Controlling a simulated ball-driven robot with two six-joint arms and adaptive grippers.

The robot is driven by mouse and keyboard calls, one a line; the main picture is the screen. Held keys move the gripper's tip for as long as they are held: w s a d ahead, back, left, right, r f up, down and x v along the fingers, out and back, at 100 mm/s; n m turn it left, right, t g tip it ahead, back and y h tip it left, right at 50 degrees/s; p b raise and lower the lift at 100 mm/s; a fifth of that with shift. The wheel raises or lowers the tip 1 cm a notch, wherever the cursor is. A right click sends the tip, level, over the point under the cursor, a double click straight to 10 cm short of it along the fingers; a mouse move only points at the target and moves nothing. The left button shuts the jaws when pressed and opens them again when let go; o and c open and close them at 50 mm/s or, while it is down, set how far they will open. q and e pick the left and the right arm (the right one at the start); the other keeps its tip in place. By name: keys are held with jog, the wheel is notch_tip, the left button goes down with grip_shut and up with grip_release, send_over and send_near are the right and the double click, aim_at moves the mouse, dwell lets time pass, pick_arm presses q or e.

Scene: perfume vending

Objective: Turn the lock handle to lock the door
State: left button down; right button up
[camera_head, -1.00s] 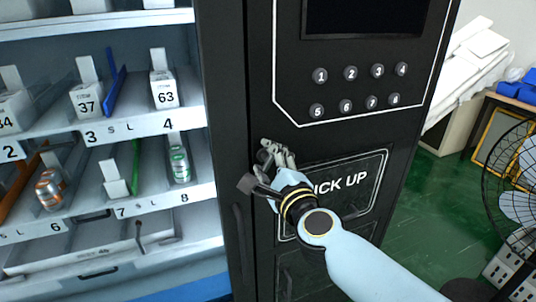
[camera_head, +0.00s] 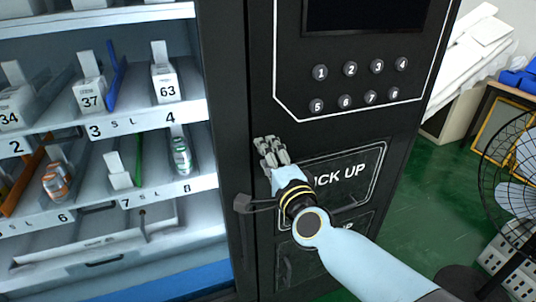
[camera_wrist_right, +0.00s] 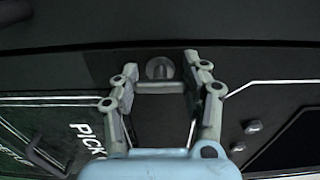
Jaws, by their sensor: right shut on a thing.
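My right gripper (camera_head: 268,142) is at the black front of the vending machine, just right of the door frame (camera_head: 228,100) and above the PICK UP panel (camera_head: 372,170). In the right wrist view, my right gripper (camera_wrist_right: 160,75) has its two fingers set well apart, one on each side of the lock handle. The lock handle shows there as a round metal fitting (camera_wrist_right: 160,68) with a pale bar just below it, between the fingers. In the head view the fingers hide it. The door looks flush with the front panel. My left gripper is out of view.
Numbered buttons (camera_head: 350,69) and a dark screen (camera_head: 365,15) are above and right of my gripper. Shelves with boxes and bottles are at left. A fan (camera_head: 512,190) and a desk stand at the right, over green floor.

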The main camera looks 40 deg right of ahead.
jog(key=shift+f, duration=0.1)
jog(key=o, duration=1.2)
jog(key=v, duration=1.2)
